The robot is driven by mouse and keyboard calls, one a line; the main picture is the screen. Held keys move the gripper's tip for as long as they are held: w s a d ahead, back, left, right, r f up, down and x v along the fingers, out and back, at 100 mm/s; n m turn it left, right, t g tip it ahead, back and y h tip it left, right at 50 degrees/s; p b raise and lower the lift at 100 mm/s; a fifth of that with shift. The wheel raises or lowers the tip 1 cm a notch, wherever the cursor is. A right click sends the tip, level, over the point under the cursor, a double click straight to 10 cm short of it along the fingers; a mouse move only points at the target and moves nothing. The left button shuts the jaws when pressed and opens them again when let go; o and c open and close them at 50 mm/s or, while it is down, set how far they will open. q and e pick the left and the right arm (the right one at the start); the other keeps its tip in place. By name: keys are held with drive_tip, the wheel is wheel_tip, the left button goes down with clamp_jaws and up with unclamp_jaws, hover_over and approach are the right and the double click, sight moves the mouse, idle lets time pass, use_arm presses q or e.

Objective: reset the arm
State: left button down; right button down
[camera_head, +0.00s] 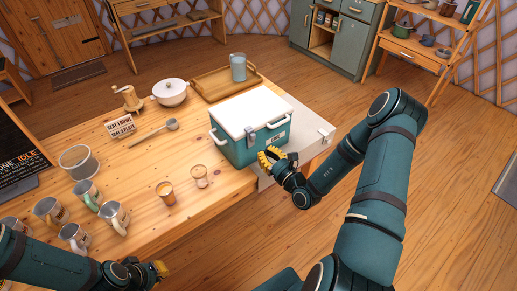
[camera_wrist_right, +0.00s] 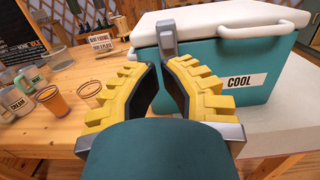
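My right gripper (camera_head: 272,158) is in front of the teal cooler (camera_head: 232,149), near its front right side. In the right wrist view, its yellow fingers (camera_wrist_right: 160,68) stand apart with nothing between them. The cooler's white lid (camera_wrist_right: 215,18) is down, and a grey latch (camera_wrist_right: 168,38) shows just beyond the fingertips. I cannot tell whether the fingers touch the cooler. My left gripper (camera_head: 160,269) is low in the head view, by the table's front edge; only a bit of yellow shows, so its opening is hidden.
Several mugs (camera_head: 114,216) stand near my left arm. Two small cups, one amber (camera_head: 166,192) and one clear (camera_head: 200,176), stand left of the cooler. A wooden tray (camera_head: 213,86) with a jug (camera_head: 238,67) is behind it. Open floor (camera_head: 455,170) lies right of the table.

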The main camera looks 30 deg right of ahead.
drive_tip(key=s+d, duration=0.1)
drive_tip(key=s, duration=0.6)
drive_tip(key=shift+f, duration=0.15)
drive_tip(key=s+a+f+n+g+y, duration=0.1)
drive_tip(key=s+a+n+g+y, duration=0.2)
drive_tip(key=a+n+g+y, duration=0.5)
drive_tip(key=s+a+f+n+g+y, duration=0.1)
drive_tip(key=s+a+n+g+y, duration=0.2)
drive_tip(key=a, duration=0.9)
drive_tip(key=s+a+f+n+g+h+b, duration=0.1)
drive_tip(key=s+a+f+n+g+h, duration=0.15)
drive_tip(key=s+f+n+g, duration=0.35)
drive_tip(key=s+a+f+n+g+h, duration=0.1)
drive_tip(key=s+f+n+g+h, duration=0.3)
drive_tip(key=n, duration=0.5)
drive_tip(key=w+a+r+n+t+h, duration=0.1)
drive_tip(key=w+n+t+h, duration=0.1)
drive_tip(key=w+n+t, duration=0.2)
drive_tip(key=w+n+b, duration=0.1)
drive_tip(key=w+n, duration=0.2)
drive_tip(key=w, duration=0.1)
drive_tip(key=shift+t, duration=0.3)
drive_tip(key=shift+d+r+h, duration=0.1)
drive_tip(key=shift+h, duration=0.25)
